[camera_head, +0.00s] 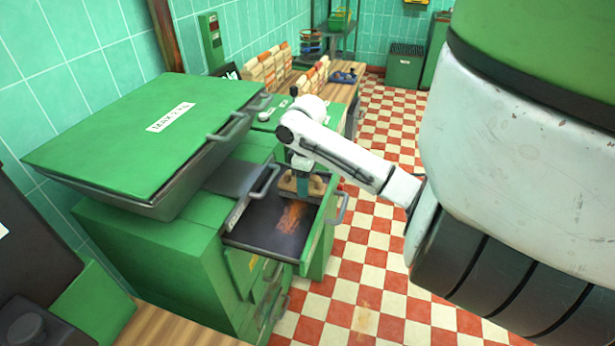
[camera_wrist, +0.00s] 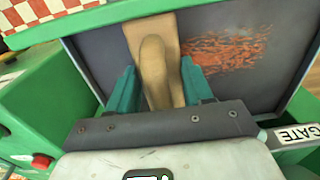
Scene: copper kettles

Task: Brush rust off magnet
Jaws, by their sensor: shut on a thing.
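The magnet (camera_head: 258,232) is a dark flat plate in a pulled-out green drawer; it also shows in the wrist view (camera_wrist: 97,53). An orange-brown rust patch (camera_head: 292,216) lies on it, streaky in the wrist view (camera_wrist: 225,52). My gripper (camera_head: 302,187) is over the plate's far right part, its teal fingers shut on a tan wooden brush (camera_wrist: 153,58). The brush is to the left of the rust in the wrist view and beyond it in the head view. Its bristles are hidden, so I cannot tell whether they touch the plate.
A large green lidded box (camera_head: 150,120) with a label stands left of the drawer on the green cabinet (camera_head: 160,250). The drawer's raised rim (camera_head: 316,235) borders the plate. A GATE label (camera_wrist: 297,134) sits beside my gripper. Checkered floor (camera_head: 375,270) is clear to the right.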

